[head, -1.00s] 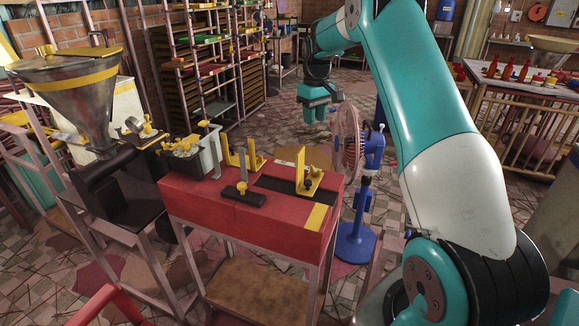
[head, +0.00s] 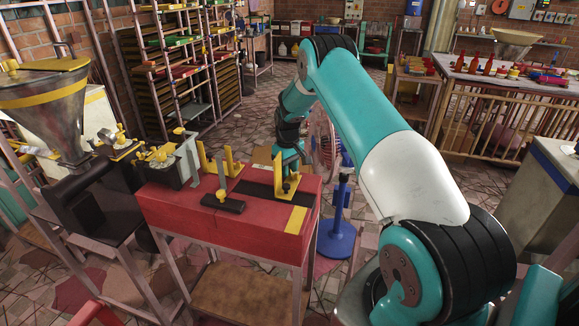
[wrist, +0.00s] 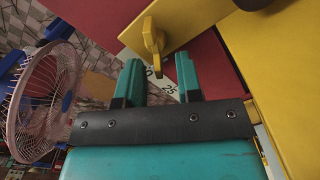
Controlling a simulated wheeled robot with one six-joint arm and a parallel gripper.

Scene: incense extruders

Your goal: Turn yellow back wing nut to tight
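In the wrist view a yellow wing nut (wrist: 152,40) stands on a flat yellow bracket plate (wrist: 195,22), with one wing pointing toward my gripper (wrist: 158,75). My gripper is open and empty, its two teal fingers apart, with the wing nut's tip ahead of and roughly between them. I cannot tell whether they touch. In the head view the upright yellow bracket (head: 280,172) stands at the right of the red bench (head: 210,225). My gripper is behind it, mostly hidden, and this wing nut cannot be made out there.
A pedestal fan (head: 338,215) stands close behind the bench; its cage (wrist: 45,95) is at the left of the wrist view. Other yellow brackets (head: 229,166) and a black clamp block (head: 222,203) are on the bench. A hopper machine (head: 45,110) stands at left.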

